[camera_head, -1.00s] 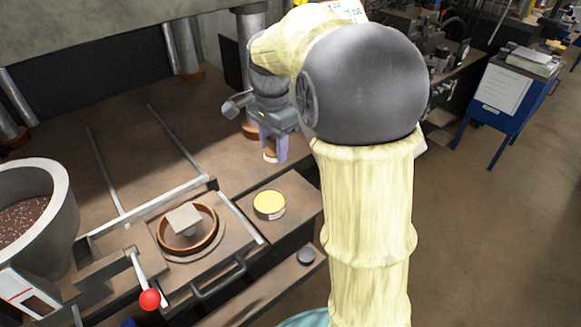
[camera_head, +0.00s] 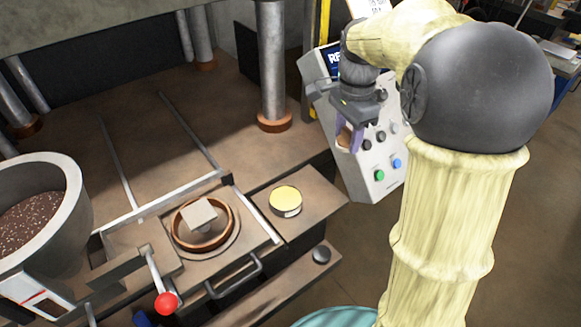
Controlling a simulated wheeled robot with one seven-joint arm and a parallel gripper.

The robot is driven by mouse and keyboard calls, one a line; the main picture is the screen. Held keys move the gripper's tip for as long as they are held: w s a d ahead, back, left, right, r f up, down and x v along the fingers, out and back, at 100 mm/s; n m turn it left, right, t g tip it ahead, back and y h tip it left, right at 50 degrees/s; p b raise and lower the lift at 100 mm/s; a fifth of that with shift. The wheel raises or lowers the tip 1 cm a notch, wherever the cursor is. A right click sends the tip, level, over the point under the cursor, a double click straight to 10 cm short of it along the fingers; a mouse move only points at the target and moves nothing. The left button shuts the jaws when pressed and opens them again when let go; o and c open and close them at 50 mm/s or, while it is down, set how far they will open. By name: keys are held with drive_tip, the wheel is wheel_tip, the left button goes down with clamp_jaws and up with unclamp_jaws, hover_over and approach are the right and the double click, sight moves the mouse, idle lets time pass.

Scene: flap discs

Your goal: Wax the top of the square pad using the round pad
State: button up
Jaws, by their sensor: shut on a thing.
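The square pad (camera_head: 200,214) is a pale grey block with a flat square top. It sits inside a round copper-coloured ring (camera_head: 178,230) on the bench plate. My gripper (camera_head: 349,138) has purple fingers and is held up at the right, in front of the control panel. It is shut on a small brownish thing (camera_head: 344,141), apparently the round pad, mostly hidden between the fingers. It is clear of the square pad, well to its right and higher in the picture. A round tin with a yellow top (camera_head: 285,197), apparently the wax, stands on the bench right of the ring.
A grey bowl of dark granules (camera_head: 30,222) stands at the left. A lever with a red ball (camera_head: 166,303) and a handle (camera_head: 235,280) are at the front. A dark puck (camera_head: 321,254) lies on the lower ledge. A steel column (camera_head: 272,70) rises behind.

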drive_tip(key=shift+a+f+p, duration=0.1)
drive_tip(key=shift+a+p, duration=0.2)
drive_tip(key=shift+a, duration=0.1)
drive_tip(key=s+a+f+n+p, duration=0.1)
drive_tip(key=a+f+n+p, duration=0.2)
drive_tip(key=a, duration=1)
wheel_tip(320, 180, down, 5)
drive_tip(key=p, duration=0.2)
drive_tip(key=shift+s+p, duration=0.4)
drive_tip(key=shift+w, duration=0.1)
drive_tip(key=shift+d+f+b, duration=0.1)
drive_tip(key=shift+f+b, duration=0.2)
drive_tip(key=f+b, duration=0.3)
drive_tip(key=shift+s+a+f, duration=0.25)
drive_tip(key=shift+f, duration=0.1)
drive_tip(key=shift+d+f+b, duration=0.15)
drive_tip(key=shift+f+b, duration=0.65)
drive_tip(key=shift+b, duration=0.05)
